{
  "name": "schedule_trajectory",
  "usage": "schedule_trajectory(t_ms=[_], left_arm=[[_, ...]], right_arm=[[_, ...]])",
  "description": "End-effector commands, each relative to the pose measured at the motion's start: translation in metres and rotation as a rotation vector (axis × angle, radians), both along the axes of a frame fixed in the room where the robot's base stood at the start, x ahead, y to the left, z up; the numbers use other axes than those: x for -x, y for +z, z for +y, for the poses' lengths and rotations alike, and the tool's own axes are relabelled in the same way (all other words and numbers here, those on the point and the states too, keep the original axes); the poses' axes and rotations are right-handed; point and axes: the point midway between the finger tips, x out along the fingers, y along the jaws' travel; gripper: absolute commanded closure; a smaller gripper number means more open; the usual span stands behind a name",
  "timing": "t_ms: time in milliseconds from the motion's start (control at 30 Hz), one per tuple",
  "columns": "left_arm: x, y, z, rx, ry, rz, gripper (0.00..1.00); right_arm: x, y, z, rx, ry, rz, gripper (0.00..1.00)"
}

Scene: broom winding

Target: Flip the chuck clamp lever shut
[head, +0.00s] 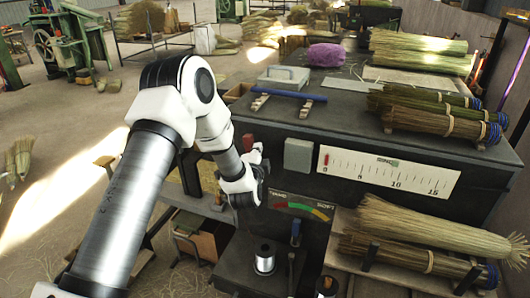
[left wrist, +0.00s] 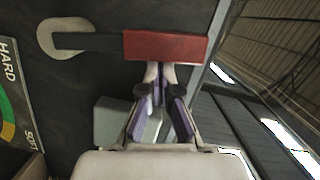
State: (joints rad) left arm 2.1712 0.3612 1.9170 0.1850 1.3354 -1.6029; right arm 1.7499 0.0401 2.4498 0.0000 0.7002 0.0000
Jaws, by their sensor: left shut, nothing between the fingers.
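The clamp lever shows in the left wrist view as a red grip (left wrist: 165,46) on a dark bar, which runs left to a pale rounded pivot (left wrist: 62,38) on the dark machine face. In the head view a small red part of it (head: 248,140) shows beside my left gripper (head: 257,158). In the left wrist view my left gripper (left wrist: 160,72) is shut and empty, its fingertips at the edge of the red grip. I cannot tell whether they touch it. The chuck itself cannot be made out clearly. My right gripper is not in view.
A grey box (head: 298,155) sits on the machine face close to the right of my left gripper. A coloured hard-soft gauge (head: 302,208) is below. A metal spool (head: 265,258) stands on the lower ledge. Straw bundles (head: 430,230) lie at right. A blue-handled bar (head: 290,95) lies on top.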

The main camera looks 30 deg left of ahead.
Motion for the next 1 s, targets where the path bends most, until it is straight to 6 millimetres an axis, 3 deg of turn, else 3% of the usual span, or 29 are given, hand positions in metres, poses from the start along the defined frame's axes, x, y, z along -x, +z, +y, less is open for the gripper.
schedule_trajectory(t_ms=[400,1000], left_arm=[[0.007,-0.001,0.029,0.261,0.002,-0.062,1.0],[0.009,-0.003,0.035,0.319,0.003,-0.076,1.0]], right_arm=[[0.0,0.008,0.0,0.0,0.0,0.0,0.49],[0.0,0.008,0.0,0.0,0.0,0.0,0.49]])
